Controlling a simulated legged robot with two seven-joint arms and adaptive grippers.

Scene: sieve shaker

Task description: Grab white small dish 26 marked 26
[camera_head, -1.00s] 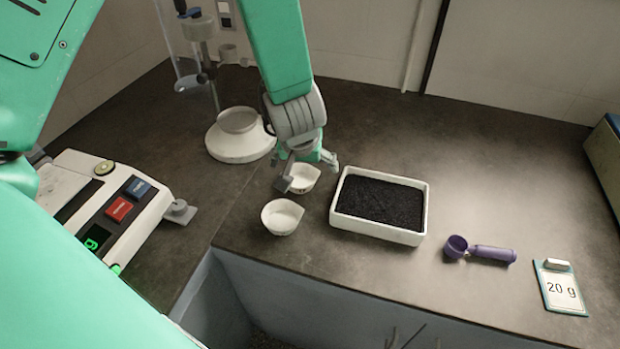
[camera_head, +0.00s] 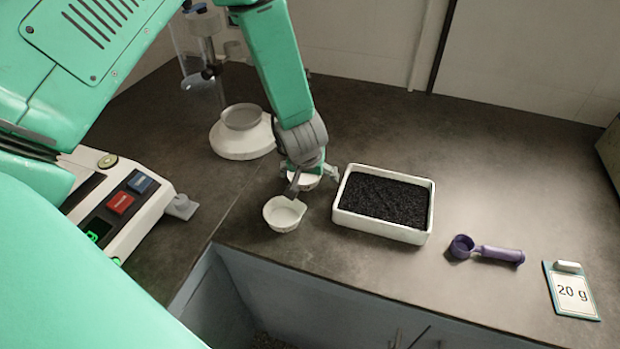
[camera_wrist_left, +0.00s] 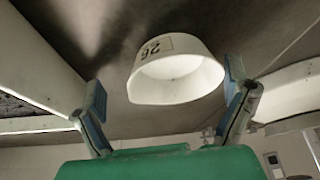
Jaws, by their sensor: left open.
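Two small white dishes stand on the dark counter. The back dish (camera_head: 304,181) is partly hidden behind my left gripper (camera_head: 314,182). The front dish (camera_head: 283,213) stands clear, nearer the counter's front edge. In the left wrist view, a white dish (camera_wrist_left: 177,75) has a label that shows upside down and reads as 26. It lies between the two fingers of my left gripper (camera_wrist_left: 166,88), with gaps on both sides. The gripper is open and holds nothing. My right gripper is not in view.
A white tray (camera_head: 383,233) of black grains stands right of the gripper. A purple scoop (camera_head: 487,251) and a 20 g card (camera_head: 572,290) lie farther right. A white round base (camera_head: 240,140) stands behind left; a scale (camera_head: 115,205) is at left.

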